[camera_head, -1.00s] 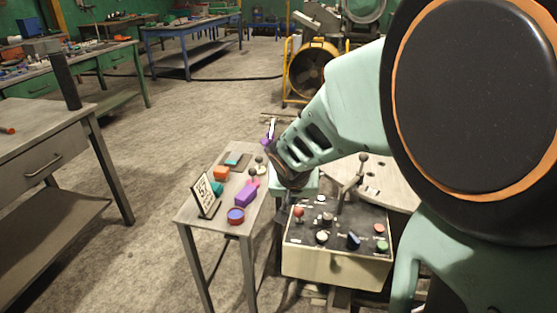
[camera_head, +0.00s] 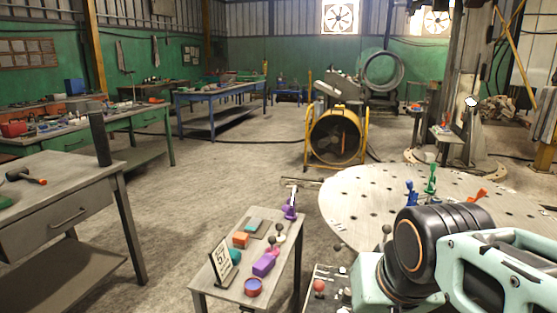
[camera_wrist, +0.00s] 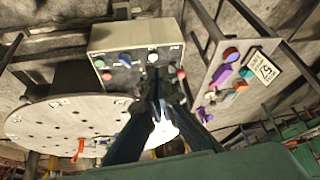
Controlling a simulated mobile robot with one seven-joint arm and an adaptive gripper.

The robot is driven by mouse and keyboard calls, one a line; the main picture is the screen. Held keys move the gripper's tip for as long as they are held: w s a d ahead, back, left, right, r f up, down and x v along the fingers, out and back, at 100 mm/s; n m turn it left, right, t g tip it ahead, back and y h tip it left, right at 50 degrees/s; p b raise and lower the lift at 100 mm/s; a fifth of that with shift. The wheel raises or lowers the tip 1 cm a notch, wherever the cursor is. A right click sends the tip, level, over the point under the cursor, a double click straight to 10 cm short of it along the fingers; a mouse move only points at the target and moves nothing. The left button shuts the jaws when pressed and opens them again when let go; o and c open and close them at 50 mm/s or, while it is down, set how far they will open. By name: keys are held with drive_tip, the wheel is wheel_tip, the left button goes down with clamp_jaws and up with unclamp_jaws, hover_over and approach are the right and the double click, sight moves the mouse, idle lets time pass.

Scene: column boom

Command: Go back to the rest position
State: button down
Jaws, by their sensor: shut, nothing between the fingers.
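My gripper (camera_wrist: 160,92) shows in the wrist view as dark fingers coming together at their tips, with nothing held. In that view the fingertips overlap the front of the control box (camera_wrist: 110,40), which has coloured knobs; how far apart they are I cannot tell. My arm (camera_head: 430,255) is folded low at the right of the head view, and my gripper does not show there. The control box's panel (camera_head: 322,275) is partly hidden behind the arm in the head view.
A small side table (camera_head: 228,288) holds a purple block (camera_head: 264,264), an orange block (camera_head: 241,240), a round red-blue piece (camera_head: 253,287) and a number sign (camera_head: 221,262). A round perforated table (camera_head: 350,200) stands behind my arm. A yellow fan (camera_head: 337,137) stands farther back.

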drive_tip(key=s, duration=0.4)
wheel_tip(320, 180, up, 21)
drive_tip(key=p, duration=2.1)
drive_tip(key=shift+a+r+n, duration=0.2)
drive_tip(key=shift+a+n, duration=0.1)
drive_tip(key=shift+a, duration=0.05)
